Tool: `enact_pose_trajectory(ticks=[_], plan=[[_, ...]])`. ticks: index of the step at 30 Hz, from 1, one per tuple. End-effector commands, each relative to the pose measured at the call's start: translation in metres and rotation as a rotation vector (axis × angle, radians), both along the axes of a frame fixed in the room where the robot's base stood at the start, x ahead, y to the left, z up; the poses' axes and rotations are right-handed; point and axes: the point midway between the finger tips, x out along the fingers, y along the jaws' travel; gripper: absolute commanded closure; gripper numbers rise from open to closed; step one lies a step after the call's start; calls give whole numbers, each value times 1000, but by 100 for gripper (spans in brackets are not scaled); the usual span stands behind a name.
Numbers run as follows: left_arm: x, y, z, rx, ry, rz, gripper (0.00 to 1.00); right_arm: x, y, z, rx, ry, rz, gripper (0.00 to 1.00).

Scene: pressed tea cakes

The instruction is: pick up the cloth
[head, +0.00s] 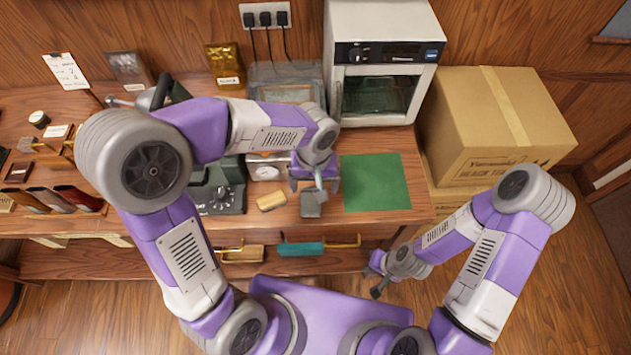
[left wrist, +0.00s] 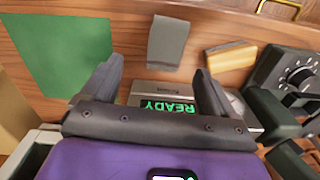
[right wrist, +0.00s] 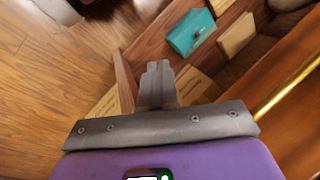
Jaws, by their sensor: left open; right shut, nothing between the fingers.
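A small grey cloth (head: 311,209) lies at the front edge of the table, left of the green mat (head: 376,183).
A tan block (head: 271,201) lies left of the cloth. A scale (left wrist: 165,107) reading READY is under the left gripper. A dark machine with a dial (head: 222,195) stands further left. A teal box (right wrist: 190,32) sits below the table edge. An oven (head: 382,65) and a cardboard box (head: 495,125) stand behind.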

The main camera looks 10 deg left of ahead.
Motion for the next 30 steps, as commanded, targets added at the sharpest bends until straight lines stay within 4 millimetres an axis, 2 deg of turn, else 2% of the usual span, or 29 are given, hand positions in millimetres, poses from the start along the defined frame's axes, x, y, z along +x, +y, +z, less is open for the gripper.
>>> enact_pose_trajectory(ticks=[15,18,25,30], plan=[[1,9,-67,1,4,-1,12,0,0,-18,0,1,-1,100],[1,9,-74,-1,3,0,12,0,0,-19,0,1,0,100],[1,9,-74,-1,2,1,12,0,0,-18,0,1,0,100],[1,9,-74,-1,2,0,36,0,0,-18,0,1,0,100]])
